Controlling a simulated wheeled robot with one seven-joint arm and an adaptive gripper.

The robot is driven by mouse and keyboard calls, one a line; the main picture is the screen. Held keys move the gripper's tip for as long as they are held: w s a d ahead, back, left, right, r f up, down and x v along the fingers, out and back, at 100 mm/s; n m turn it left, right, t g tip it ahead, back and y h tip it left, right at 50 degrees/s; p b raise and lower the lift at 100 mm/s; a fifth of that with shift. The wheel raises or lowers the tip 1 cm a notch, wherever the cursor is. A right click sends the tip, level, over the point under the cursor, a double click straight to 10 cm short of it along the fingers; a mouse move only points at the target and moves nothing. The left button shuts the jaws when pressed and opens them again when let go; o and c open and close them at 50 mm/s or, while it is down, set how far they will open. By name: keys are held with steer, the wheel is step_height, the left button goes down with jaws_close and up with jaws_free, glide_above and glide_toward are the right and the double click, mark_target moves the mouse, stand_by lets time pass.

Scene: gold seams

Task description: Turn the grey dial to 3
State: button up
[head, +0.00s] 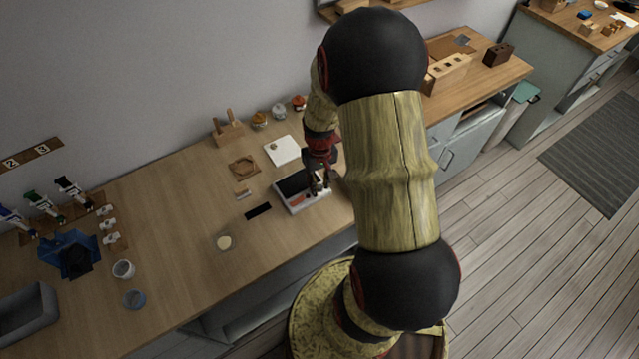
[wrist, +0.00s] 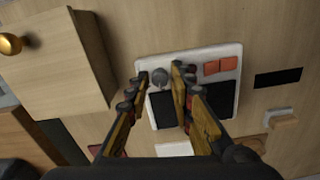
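The grey dial (wrist: 160,77) is a small round knob on the white panel (wrist: 196,57) in the wrist view. Its number marks are too small to read. The panel also holds dark screens and orange-red buttons (wrist: 220,66). My gripper (wrist: 160,75) is open, with one fingertip on each side of the dial. I cannot tell whether the fingertips touch it. In the head view my gripper (head: 319,184) reaches down over the right part of the white panel (head: 299,207), hiding the dial there.
In the wrist view a wooden block-like unit (wrist: 50,60) with a gold knob (wrist: 10,44) stands left of the panel. A black strip (head: 258,211) and a white square (head: 283,150) lie near the panel.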

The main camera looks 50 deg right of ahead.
steer(key=shift+r, duration=0.1)
step_height(320, 180, up, 12)
stand_by(0.5)
steer(key=n+p, duration=0.7)
steer(key=n, duration=0.1)
glide_above(319, 187)
steer(key=f, duration=0.4)
steer(key=shift+s+a+f, duration=0.1)
steer(key=shift+s+f, duration=0.1)
steer(key=shift+w+n, duration=0.25)
steer(key=shift+n, duration=0.25)
steer(key=shift+f+b, duration=0.8)
steer(key=shift+f, duration=3.1)
